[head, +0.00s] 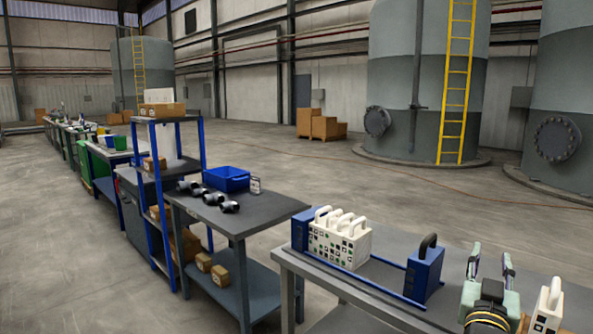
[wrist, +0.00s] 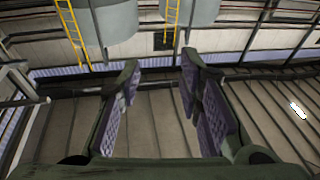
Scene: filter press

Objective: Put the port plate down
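A white port plate (head: 548,306) with a loop handle on top stands upright at the right end of the near table, partly cut off by my arm and the picture's lower edge. Several similar white plates (head: 340,243) with dark and green marks stand packed in the blue press frame (head: 386,284). My gripper (head: 491,262) points upward, left of the single plate and apart from it. In the wrist view its two padded fingers (wrist: 158,72) are spread, with nothing between them.
The press has a blue end block (head: 424,270) with a black handle, and bare rails lie left of it. Open floor lies behind the near table.

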